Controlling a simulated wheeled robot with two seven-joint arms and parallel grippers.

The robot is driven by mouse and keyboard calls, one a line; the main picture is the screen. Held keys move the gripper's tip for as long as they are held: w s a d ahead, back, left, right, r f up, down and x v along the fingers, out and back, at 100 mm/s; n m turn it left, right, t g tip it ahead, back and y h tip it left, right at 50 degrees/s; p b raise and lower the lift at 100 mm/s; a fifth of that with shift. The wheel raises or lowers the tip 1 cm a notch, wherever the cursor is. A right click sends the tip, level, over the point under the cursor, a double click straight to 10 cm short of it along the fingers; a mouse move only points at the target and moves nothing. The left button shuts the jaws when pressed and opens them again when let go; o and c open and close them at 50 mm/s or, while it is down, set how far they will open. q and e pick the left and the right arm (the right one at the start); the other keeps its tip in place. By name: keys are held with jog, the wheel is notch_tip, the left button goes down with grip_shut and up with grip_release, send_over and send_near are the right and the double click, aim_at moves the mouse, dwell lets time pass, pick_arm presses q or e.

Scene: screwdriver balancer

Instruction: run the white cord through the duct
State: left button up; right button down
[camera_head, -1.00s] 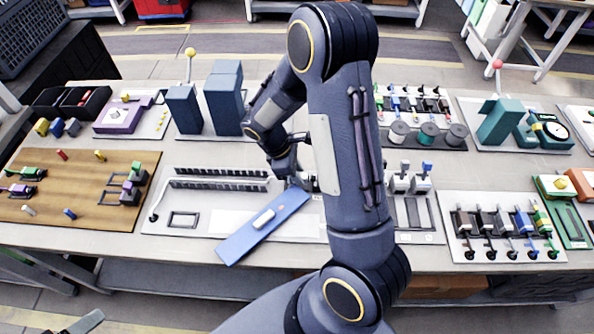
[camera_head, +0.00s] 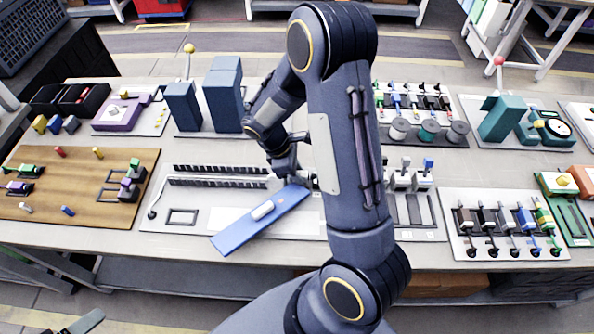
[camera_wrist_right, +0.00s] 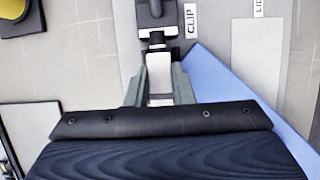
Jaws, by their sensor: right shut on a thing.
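The duct (camera_head: 220,182) is two black comb-like rows on a pale board, left of my right gripper. A thin pale line, which looks like the white cord, runs up from a small dark knob (camera_head: 152,214) at its left end; the rest I cannot trace. My right gripper (camera_head: 297,181) is at the duct's right, by the upper end of a tilted blue panel (camera_head: 240,230). In the wrist view my right gripper (camera_wrist_right: 160,82) is shut on a small white-and-grey piece, beside a dark clip (camera_wrist_right: 155,14). Part of my left gripper (camera_head: 82,322) shows at the bottom left.
A wooden board (camera_head: 75,190) with small parts is at left. Dark blue blocks (camera_head: 226,95) stand behind the duct. Spools (camera_head: 428,131) and grey clamps (camera_head: 411,180) are right of my arm.

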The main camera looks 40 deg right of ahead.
jog(key=shift+s+a+f+b, duration=0.15)
jog(key=shift+f+b, duration=0.15)
jog(key=shift+f, duration=0.2)
jog(key=shift+s+a+f+b, duration=0.15)
jog(key=shift+f+b, duration=0.15)
jog(key=shift+f, duration=0.15)
jog(key=c, duration=1.2)
grip_release()
jog(key=shift+d, duration=0.1)
jog(key=shift+o, duration=0.2)
jog(key=shift+w+r+p, duration=0.1)
jog(key=shift+r+p, duration=0.5)
jog(key=shift+r, duration=0.05)
jog(key=p+v, duration=0.5)
jog(key=v, duration=0.2)
jog(key=shift+w+d+r, duration=0.1)
jog(key=shift+d+r, duration=0.05)
jog(key=shift+w+r, duration=0.25)
jog(key=shift+r, duration=0.15)
jog(key=shift+p, duration=0.3)
